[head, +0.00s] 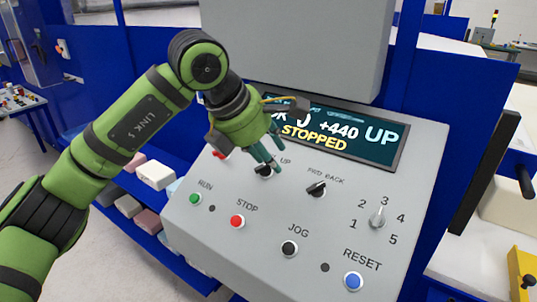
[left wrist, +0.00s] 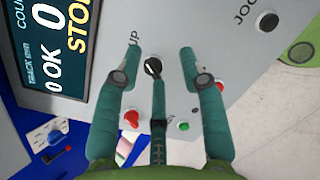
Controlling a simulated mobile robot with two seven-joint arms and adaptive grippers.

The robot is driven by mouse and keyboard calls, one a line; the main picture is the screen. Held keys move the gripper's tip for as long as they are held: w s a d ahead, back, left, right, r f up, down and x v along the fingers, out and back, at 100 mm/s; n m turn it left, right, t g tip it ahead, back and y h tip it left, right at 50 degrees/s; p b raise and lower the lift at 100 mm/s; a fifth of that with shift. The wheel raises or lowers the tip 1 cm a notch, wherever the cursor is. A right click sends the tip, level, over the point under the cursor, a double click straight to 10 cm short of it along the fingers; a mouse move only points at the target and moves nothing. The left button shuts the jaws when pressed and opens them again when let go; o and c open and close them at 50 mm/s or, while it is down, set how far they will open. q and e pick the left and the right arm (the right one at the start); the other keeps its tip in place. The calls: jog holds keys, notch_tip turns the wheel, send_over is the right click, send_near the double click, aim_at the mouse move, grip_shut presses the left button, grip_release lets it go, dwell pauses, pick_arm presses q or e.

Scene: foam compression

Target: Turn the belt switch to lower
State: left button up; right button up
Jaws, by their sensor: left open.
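The belt switch (head: 264,171), a black rotary knob, sits on the sloped grey panel with "UP" printed at its right; its other label is hidden behind my gripper. My left gripper (head: 269,166) is just above it, fingers pointing down at the panel. In the left wrist view the knob (left wrist: 152,66) lies between the spread green fingers of the open gripper (left wrist: 159,65). One finger reaches close to the knob's lower edge; I cannot tell whether it touches. My right gripper is not in view.
Near the switch are the FWD/BACK knob (head: 316,188), green RUN button (head: 195,198), red STOP button (head: 237,221), black JOG button (head: 289,248), blue RESET button (head: 353,281) and a numbered dial (head: 378,217).

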aim_at(261, 167)
pick_arm(q)
jog(key=w+f, duration=0.1)
jog(key=w+a+f+y+p, duration=0.1)
jog(key=w+f+y+p, duration=0.1)
jog(key=shift+w+a+f+t, duration=0.1)
jog(key=shift+w+a+t, duration=0.1)
jog(key=shift+a+t, duration=0.15)
jog(key=shift+w+d+f+p, duration=0.25)
jog(key=shift+f+p, duration=0.15)
jog(key=shift+f, duration=0.2)
grip_shut()
